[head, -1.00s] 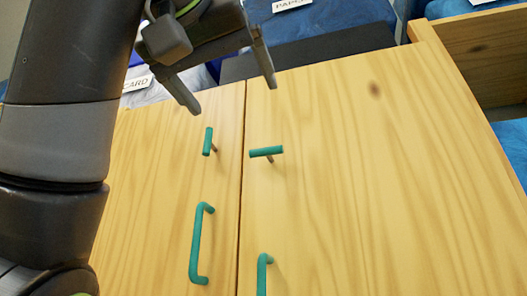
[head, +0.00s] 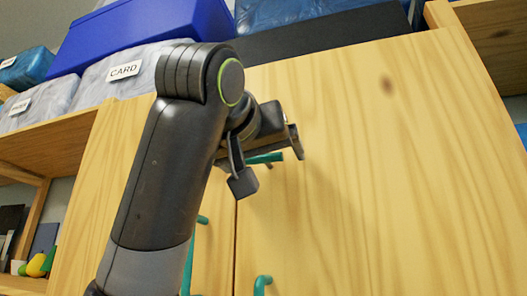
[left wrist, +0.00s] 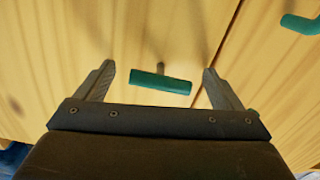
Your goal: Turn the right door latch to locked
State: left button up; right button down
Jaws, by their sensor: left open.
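The right door latch is a short teal bar (head: 265,158) on a thin stem, lying nearly level on the wooden right door (head: 370,190). In the left wrist view the same latch (left wrist: 160,82) lies between my finger tips, with a gap on each side. My left gripper (head: 269,166) is open around the latch and holds nothing; its fingers also show in the wrist view (left wrist: 158,72). My left forearm and gripper hide the left door's latch in the head view. My right gripper is not in view.
The right door's teal pull handle (head: 262,284) is below the latch. The left door's handle (head: 188,255) is partly behind my arm. A blue bin (head: 140,35) and a bag labelled CARD (head: 125,72) sit on top. The right door's face is otherwise clear.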

pick_arm(q)
jog(key=shift+s, duration=0.1)
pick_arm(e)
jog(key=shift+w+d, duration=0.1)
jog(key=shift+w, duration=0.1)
pick_arm(q)
jog(key=shift+a, duration=0.1)
jog(key=c, duration=1)
jog(key=shift+o, duration=0.2)
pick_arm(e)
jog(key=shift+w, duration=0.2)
